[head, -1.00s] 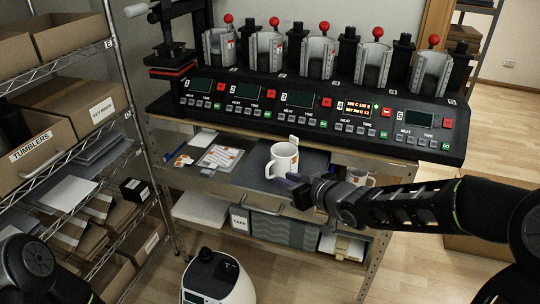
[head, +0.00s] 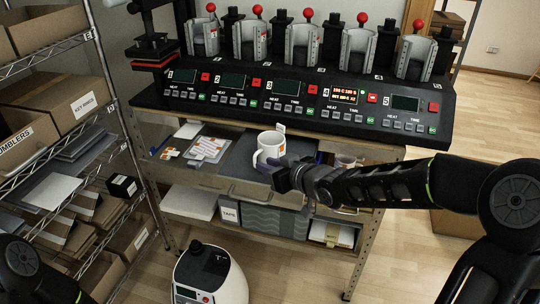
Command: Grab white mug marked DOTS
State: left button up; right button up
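A white mug (head: 268,147) stands upright on the dark mat (head: 238,160) on the shelf below the press. Its handle points left; a small mark shows on its right side, too small to read. My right gripper (head: 279,173) is at the mug's lower front right, overlapping it in the picture. I cannot tell whether it touches the mug or how far its fingers are apart. A second mug (head: 345,161) shows partly behind my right arm. My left gripper is out of view; only part of my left arm shows at the lower left.
The mug press (head: 300,100) with several red-knobbed stations overhangs the shelf. Printed sheets (head: 207,149) lie left of the mat. Wire racks with boxes (head: 60,95) stand at the left. A white rounded machine (head: 212,275) is on the floor in front.

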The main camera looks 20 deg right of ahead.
aim_at(267, 154)
jog(key=x, duration=0.5)
jog(key=shift+f, duration=0.25)
jog(key=shift+c, duration=0.4)
grip_shut()
jog(key=shift+r, duration=0.1)
dwell(1.0)
